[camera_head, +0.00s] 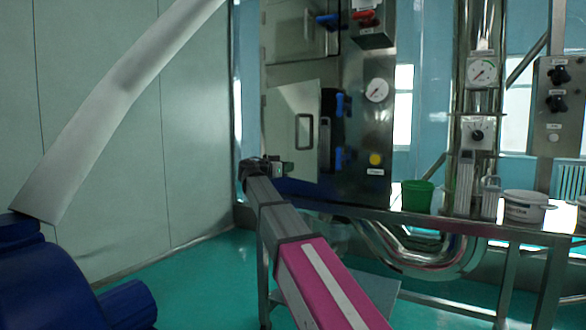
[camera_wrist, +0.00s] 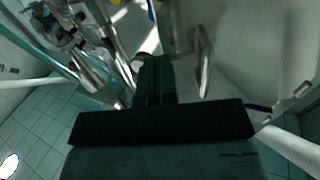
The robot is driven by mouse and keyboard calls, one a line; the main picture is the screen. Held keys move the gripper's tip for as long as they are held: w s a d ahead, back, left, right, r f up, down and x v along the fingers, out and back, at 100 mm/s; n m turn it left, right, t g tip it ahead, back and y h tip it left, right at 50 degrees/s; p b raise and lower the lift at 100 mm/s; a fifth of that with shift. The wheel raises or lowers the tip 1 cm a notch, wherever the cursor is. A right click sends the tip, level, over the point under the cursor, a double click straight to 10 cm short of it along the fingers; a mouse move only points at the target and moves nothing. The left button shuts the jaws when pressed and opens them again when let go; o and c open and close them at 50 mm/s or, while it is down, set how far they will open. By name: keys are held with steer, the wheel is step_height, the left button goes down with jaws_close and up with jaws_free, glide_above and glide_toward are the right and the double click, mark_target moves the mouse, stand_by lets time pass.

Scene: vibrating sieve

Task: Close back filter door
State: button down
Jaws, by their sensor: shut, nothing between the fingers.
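A grey metal door (camera_head: 292,128) with a long handle hangs on the left of the steel cabinet (camera_head: 365,140). Its skewed outline and a dark gap at its right edge suggest it stands ajar. Another door (camera_head: 298,32) is above it; no label shows which one is the back filter door. My gripper (camera_head: 278,168) is shut and empty near the lower left corner of the lower door; contact cannot be told. In the wrist view, my dark gripper fingers (camera_wrist: 155,78) are together, left of a metal handle (camera_wrist: 204,62) on a blurred panel.
Blue latches (camera_head: 340,104) stick out right of the lower door. A bench to the right holds a green cup (camera_head: 417,195) and a white tub (camera_head: 525,207). A curved steel pipe (camera_head: 430,255) runs beneath it.

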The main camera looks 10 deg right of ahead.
mark_target(316, 163)
steer(key=x, duration=1.1)
steer(key=shift+w+d, duration=0.2)
steer(key=shift+d, duration=0.15)
steer(key=w+d+n+t+y, duration=0.1)
steer(key=w+d+t, duration=0.1)
steer(key=w+d, duration=0.4)
steer(key=d, duration=0.2)
steer(key=shift+w+d+n, duration=0.25)
steer(key=shift+d+n, duration=0.05)
steer(key=shift+d, duration=0.1)
steer(key=shift+s, duration=0.15)
